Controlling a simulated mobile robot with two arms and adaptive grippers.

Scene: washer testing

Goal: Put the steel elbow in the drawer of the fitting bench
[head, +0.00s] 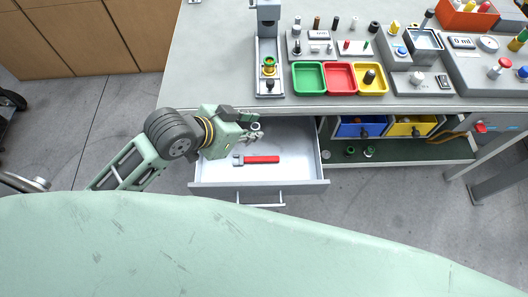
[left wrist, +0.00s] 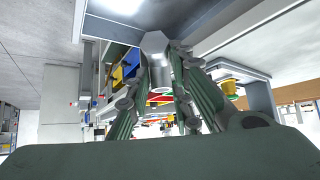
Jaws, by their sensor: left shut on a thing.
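The drawer (head: 215,172) of the fitting bench (head: 215,70) is pulled open below the worktop in the head view. My left gripper (head: 251,129) is over the back part of the drawer, near the bench's front edge. It is shut on a small grey metal piece, the steel elbow (head: 256,126), which is partly hidden by the fingers. The elbow (left wrist: 155,45) also shows between the fingers in the left wrist view. From these views I cannot tell how high it is above the drawer floor. My right gripper is not in view.
A red-handled wrench (head: 262,159) lies in the drawer, with bare floor around it. Green, red and yellow trays (head: 309,77) stand on the worktop. Blue and yellow bins (head: 361,128) sit on the shelf to the right. A press-like stand (head: 268,50) stands above the drawer.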

